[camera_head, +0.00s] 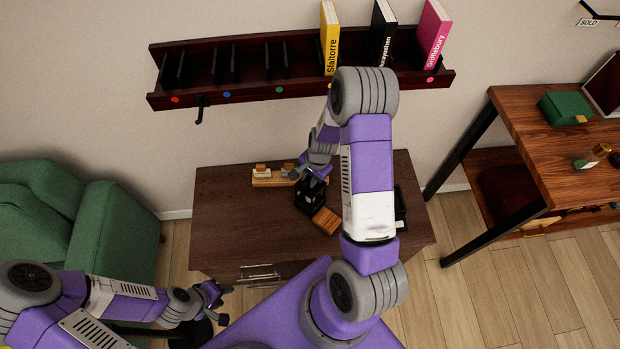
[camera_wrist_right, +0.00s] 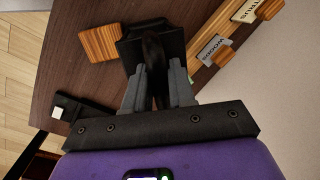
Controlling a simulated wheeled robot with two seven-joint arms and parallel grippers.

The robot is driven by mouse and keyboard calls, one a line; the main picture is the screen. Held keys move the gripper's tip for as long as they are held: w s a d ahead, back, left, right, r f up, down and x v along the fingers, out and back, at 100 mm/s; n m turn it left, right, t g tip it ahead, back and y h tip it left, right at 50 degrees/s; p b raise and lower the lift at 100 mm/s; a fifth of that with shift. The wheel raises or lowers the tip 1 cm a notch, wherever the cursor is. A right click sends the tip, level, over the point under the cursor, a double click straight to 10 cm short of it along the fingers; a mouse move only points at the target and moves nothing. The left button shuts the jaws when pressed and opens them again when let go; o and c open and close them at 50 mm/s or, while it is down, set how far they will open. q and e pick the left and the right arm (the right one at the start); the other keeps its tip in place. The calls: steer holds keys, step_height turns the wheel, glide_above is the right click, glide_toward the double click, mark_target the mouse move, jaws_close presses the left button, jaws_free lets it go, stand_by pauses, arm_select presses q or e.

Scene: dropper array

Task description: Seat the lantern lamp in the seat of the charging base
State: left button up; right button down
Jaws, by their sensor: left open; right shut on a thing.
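The lantern lamp (camera_head: 310,193) appears as a dark, boxy body on or just above the brown cabinet top. It also shows in the right wrist view (camera_wrist_right: 152,38). My right gripper (camera_head: 312,172) is over it, pointing down, with its fingers shut on the dark upper part. I cannot tell whether the lamp touches the surface below. A black item with a whitish patch (camera_wrist_right: 70,108) lies apart on the cabinet; it may be the charging base, but I cannot tell. My right arm partly hides it in the head view. My left gripper (camera_head: 214,296) is open and empty, left of the cabinet front.
A wooden block (camera_head: 326,220) lies close beside the lamp. A wooden strip with pale labels (camera_head: 270,179) lies at the back of the cabinet top (camera_head: 225,215). A wall shelf (camera_head: 300,88) with several books hangs above. The cabinet's left front is clear.

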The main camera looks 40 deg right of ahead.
steer(key=shift+r, duration=0.1)
steer(key=c, duration=1.3)
jaws_free()
steer(key=shift+f, duration=0.2)
steer(key=shift+c, duration=0.2)
steer(key=o, duration=0.4)
steer(key=shift+r, duration=0.1)
